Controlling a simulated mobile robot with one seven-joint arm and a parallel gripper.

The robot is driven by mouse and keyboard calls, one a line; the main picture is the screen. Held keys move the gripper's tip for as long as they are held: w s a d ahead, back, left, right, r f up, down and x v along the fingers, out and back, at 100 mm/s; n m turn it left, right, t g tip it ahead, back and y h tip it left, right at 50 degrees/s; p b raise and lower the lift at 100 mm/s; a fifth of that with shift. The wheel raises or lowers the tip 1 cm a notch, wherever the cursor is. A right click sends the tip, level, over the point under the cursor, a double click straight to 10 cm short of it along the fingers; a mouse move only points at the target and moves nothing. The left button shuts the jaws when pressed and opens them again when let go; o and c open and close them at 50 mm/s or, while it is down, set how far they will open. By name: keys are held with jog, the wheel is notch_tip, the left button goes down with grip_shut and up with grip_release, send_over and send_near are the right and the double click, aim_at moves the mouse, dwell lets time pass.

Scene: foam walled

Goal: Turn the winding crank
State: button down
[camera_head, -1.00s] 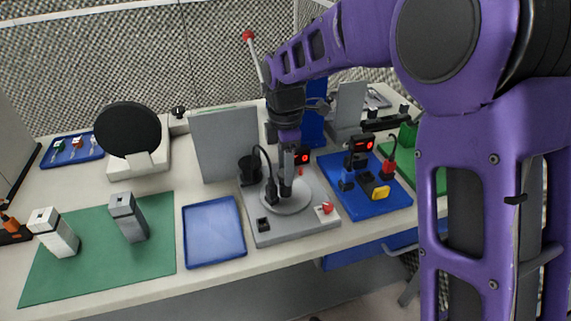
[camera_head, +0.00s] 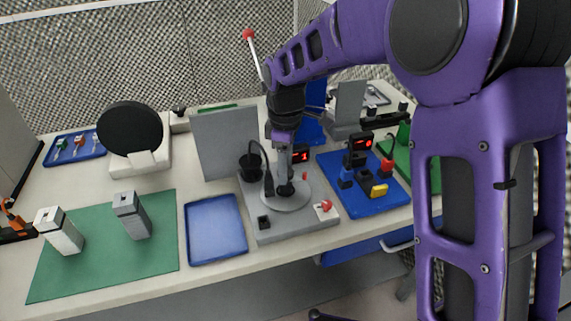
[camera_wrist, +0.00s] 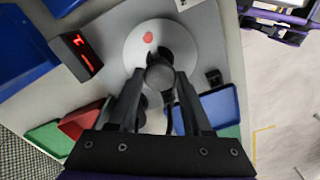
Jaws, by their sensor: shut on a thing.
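The winding crank is a light grey round disc (camera_head: 272,204) on a grey base plate (camera_head: 305,226); a red mark shows on the disc (camera_wrist: 147,37) in the wrist view. A dark grey round knob (camera_wrist: 160,74) stands over the disc. My gripper (camera_head: 286,187) points down over the disc. In the wrist view my gripper (camera_wrist: 161,98) has its two dark fingers on either side of the knob, shut on it. The fingers and wrist hide part of the disc.
A small red-digit display (camera_head: 301,156) stands behind the disc and a red knob (camera_head: 326,205) at its front right. A blue tray (camera_head: 216,256) lies left, a blue board with blocks (camera_head: 385,204) right. A grey upright panel (camera_head: 224,145) stands behind.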

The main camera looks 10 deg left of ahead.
jog(key=shift+m+p, duration=0.5)
jog(key=shift+m, duration=2.4)
jog(key=shift+m+p, duration=0.4)
jog(key=shift+m, duration=2.4)
jog(key=shift+m+p, duration=0.35)
jog(key=shift+m, duration=2.55)
jog(key=shift+m+p, duration=0.5)
jog(key=shift+m, duration=13.4)
